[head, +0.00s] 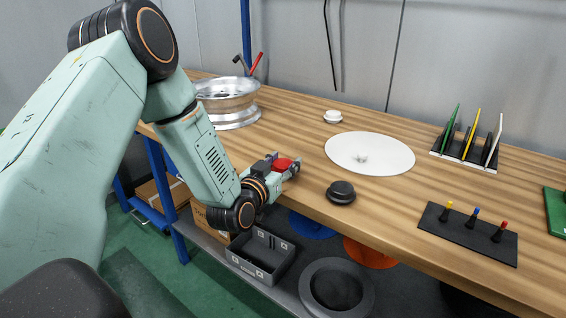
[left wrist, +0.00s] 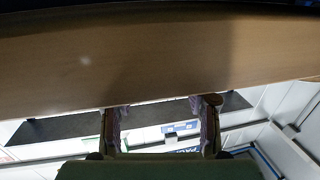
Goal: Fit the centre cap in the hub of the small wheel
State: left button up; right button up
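My left gripper (head: 284,166) is at the front edge of the table, its fingers apart. A round red piece (head: 283,163) shows at its fingers in the head view; I cannot tell whether they touch it. In the left wrist view the gripper's fingers (left wrist: 160,112) stand apart and nothing shows held between them. A black round cap-like piece (head: 341,191) lies on the table to the right of the gripper. A small white round piece (head: 333,117) lies farther back. A silver wheel (head: 228,104) lies at the far left, partly behind my arm. My right gripper is not in view.
A flat white disc (head: 385,152) lies mid-table. A rack with coloured plates (head: 464,158) and a black board with coloured pegs (head: 466,234) stand at the right. A grey bin (head: 260,262) and a dark ring (head: 336,290) are below the wooden table (head: 290,115).

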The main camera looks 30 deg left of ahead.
pick_arm(q)
jog(key=o, duration=0.4)
jog(key=shift+c, duration=0.2)
jog(key=shift+f, duration=0.1)
jog(key=shift+s, duration=0.25)
jog(key=s, duration=0.2)
jog(key=s+p, duration=0.1)
jog(key=s, duration=0.1)
jog(key=s+d+p, duration=0.1)
jog(key=shift+s+r, duration=0.35)
jog(key=shift+s, duration=0.05)
jog(key=shift+s+d, duration=0.15)
jog(key=shift+s, duration=0.5)
